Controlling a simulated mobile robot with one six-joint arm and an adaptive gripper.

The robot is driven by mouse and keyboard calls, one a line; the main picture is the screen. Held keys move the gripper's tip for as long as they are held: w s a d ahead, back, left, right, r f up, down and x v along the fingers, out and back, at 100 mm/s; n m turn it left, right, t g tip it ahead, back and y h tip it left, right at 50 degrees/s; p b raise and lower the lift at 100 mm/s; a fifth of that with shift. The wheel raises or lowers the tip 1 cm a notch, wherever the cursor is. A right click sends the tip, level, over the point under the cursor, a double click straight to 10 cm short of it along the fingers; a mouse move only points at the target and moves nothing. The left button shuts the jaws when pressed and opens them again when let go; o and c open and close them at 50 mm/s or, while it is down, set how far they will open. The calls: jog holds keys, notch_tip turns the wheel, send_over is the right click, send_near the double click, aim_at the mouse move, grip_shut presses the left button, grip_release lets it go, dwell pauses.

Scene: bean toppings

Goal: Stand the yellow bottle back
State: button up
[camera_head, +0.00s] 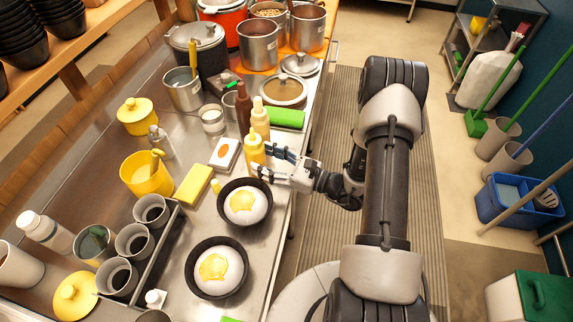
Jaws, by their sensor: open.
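The yellow bottle (254,149) stands upright on the steel counter, just behind the upper black bowl, with its nozzle pointing up. My gripper (263,160) reaches in from the right at the bottle's lower part. Its two fingers are apart, one near the bottle's right side and one near its base toward the bowl. I cannot tell whether either finger touches the bottle. The upper black bowl (222,206) and the lower black bowl (190,282) each hold a white mound with yellow topping.
A cream bottle (260,118) and a dark brown bottle (243,108) stand close behind the yellow bottle. A green block (287,118) lies to their right. A white box (225,154) and a yellow block (193,185) are to the left. The counter's right edge runs beneath my gripper.

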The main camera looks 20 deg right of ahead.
jog(key=p+v, duration=0.1)
jog(key=v, duration=0.7)
jog(key=shift+w+r, duration=0.1)
jog(key=shift+r, duration=0.05)
jog(key=s+a+r+n+g+h, duration=0.2)
jog(key=s+a+r+n+g, duration=1.15)
jog(key=n, duration=0.35)
jog(key=s+d+r+n+t+h, duration=0.2)
jog(key=s+d+r+n+h, duration=0.1)
jog(key=r+n+h, duration=0.2)
jog(key=s+d+r+n+t+h, duration=0.2)
jog(key=d+r+n+h, duration=0.1)
jog(key=r+n+h, duration=0.2)
jog(key=shift+s+r+n+t, duration=0.3)
jog(key=shift+s+r+t, duration=0.05)
jog(key=shift+s, duration=0.05)
